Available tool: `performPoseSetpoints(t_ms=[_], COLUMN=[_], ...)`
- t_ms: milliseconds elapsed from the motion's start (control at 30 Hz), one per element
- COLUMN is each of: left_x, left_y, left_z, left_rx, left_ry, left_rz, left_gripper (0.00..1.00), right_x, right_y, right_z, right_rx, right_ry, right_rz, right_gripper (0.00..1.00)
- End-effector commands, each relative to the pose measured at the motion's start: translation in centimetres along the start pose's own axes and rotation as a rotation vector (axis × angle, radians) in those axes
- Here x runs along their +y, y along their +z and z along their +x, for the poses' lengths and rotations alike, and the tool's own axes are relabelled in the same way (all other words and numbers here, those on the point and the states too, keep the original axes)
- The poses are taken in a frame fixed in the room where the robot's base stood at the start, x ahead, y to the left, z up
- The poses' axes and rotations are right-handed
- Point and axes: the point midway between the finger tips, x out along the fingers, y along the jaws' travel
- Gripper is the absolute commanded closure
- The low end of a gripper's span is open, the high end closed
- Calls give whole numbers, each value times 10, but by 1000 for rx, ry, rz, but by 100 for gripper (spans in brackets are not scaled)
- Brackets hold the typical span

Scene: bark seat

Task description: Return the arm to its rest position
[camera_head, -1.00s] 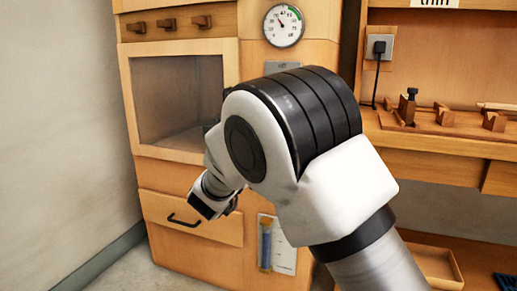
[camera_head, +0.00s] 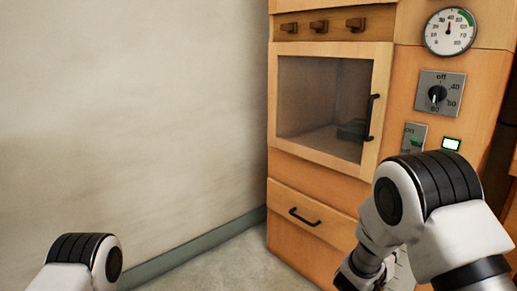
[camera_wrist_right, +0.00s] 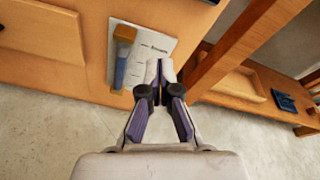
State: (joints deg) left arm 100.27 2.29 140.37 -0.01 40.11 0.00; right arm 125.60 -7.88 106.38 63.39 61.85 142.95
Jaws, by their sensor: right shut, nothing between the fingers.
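My right arm (camera_head: 440,215) stands at the lower right in the head view, white with a black ribbed joint, in front of the wooden cabinet. In the right wrist view my right gripper (camera_wrist_right: 158,78) is shut with nothing between its fingers, pointing towards the cabinet's lower front and the floor. My left arm (camera_head: 85,262) shows only as a white and black joint at the lower left of the head view. My left gripper is out of view.
The cabinet has a closed glass door (camera_head: 325,105), a drawer (camera_head: 310,215), a gauge (camera_head: 450,31) and a knob panel (camera_head: 440,93). A paper sheet (camera_wrist_right: 150,55) with a blue-handled brush (camera_wrist_right: 122,60) hangs on its front. A wooden shelf (camera_wrist_right: 235,90) stands right. A bare wall is left.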

Motion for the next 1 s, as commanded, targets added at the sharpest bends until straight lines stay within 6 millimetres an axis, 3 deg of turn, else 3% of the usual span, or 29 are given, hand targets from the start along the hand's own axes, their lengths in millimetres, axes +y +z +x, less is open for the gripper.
performPoseSetpoints(t_ms=[33, 167, 200, 267, 300, 400, 500, 700, 733, 900, 1000], left_x=[0, 0, 0, 0, 0, 0, 0, 0, 0, 0, 0], left_y=[0, 0, 0, 0, 0, 0, 0, 0, 0, 0, 0], left_z=[-7, -15, -17, -20, -21, -25, -25, -24, -24, -24, -72], left_rx=[0, 0, 0, 0, 0, 0, 0, 0, 0, 0, 0], left_ry=[0, 0, 0, 0, 0, 0, 0, 0, 0, 0, 0], left_rz=[0, 0, 0, 0, 0, 0, 0, 0, 0, 0, 0], left_gripper=[29, 29, 29, 29, 29, 29, 29, 29, 29, 29, 29], right_x=[-1, -7, -12, -21, -30, -54, -72, -86, -87, -88, -105], right_y=[-47, -165, -200, -250, -280, -344, -377, -391, -392, -395, -351], right_z=[0, -18, -29, -52, -71, -128, -179, -235, -240, -249, -261], right_rx=[67, 208, 243, 278, 285, 210, -21, -660, 744, 1005, 1004], right_ry=[43, 239, 324, 476, 596, 966, 1317, 1709, -1702, -1415, -1413], right_rz=[-147, -643, -815, -1084, -1270, -1740, -2104, -2507, 2491, 2164, 2168], right_gripper=[100, 100, 100, 100, 100, 100, 100, 100, 100, 100, 100])
